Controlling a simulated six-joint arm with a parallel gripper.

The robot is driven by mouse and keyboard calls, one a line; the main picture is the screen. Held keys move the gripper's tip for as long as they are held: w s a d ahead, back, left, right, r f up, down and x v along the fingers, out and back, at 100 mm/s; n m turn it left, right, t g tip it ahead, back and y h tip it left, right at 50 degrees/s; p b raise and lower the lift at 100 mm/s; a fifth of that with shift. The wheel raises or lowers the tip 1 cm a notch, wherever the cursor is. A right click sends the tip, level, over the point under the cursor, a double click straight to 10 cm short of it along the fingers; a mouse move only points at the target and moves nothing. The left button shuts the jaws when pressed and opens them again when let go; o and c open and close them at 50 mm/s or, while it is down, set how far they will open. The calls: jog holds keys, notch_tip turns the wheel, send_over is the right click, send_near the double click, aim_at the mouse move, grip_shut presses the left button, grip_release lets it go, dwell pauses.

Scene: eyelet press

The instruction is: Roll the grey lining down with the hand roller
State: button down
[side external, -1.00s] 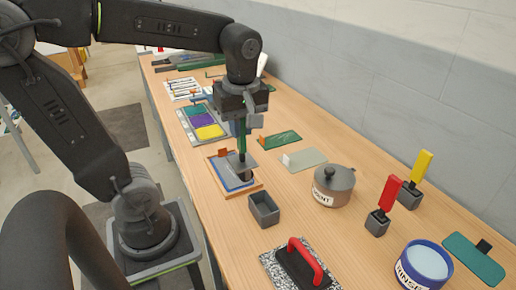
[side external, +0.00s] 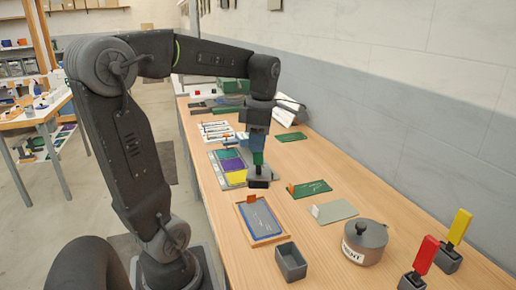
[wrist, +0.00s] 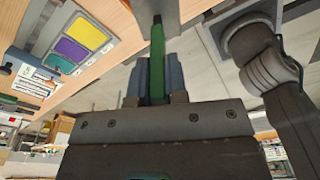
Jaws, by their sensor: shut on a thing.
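My gripper (side external: 258,143) is shut on the green handle of a tool, apparently the hand roller (side external: 259,160). Its grey and dark lower end hangs near the right side of the colour tray. I cannot tell whether it touches the table. In the wrist view the green handle (wrist: 157,62) stands between the fingers, with the tool's grey end (wrist: 183,9) beyond. A flat grey sheet with a pale tab, possibly the grey lining (side external: 334,211), lies on the bench, apart from the tool. A wooden frame (side external: 244,229) holds a blue sheet with an orange tab.
The tray (side external: 217,171) has green, purple and yellow panels. A green card (side external: 313,190) lies near the grey sheet. An open grey box (side external: 291,263), lidded grey pot (side external: 363,242), and red (side external: 424,254) and yellow (side external: 460,226) handled tools stand toward the front. A wall borders the bench's right side.

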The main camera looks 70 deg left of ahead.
aim_at(255, 156)
jog(key=n, duration=0.1)
jog(key=a+n, duration=0.1)
jog(key=n, duration=0.1)
jog(key=a+n, duration=0.1)
jog(key=shift+w+a+f, duration=0.15)
jog(key=shift+w+a, duration=0.05)
jog(key=shift+a, duration=0.05)
jog(key=shift+n, duration=0.5)
jog(key=shift+a+f, duration=0.15)
jog(key=shift+f, duration=2.4)
jog(key=shift+r, duration=0.15)
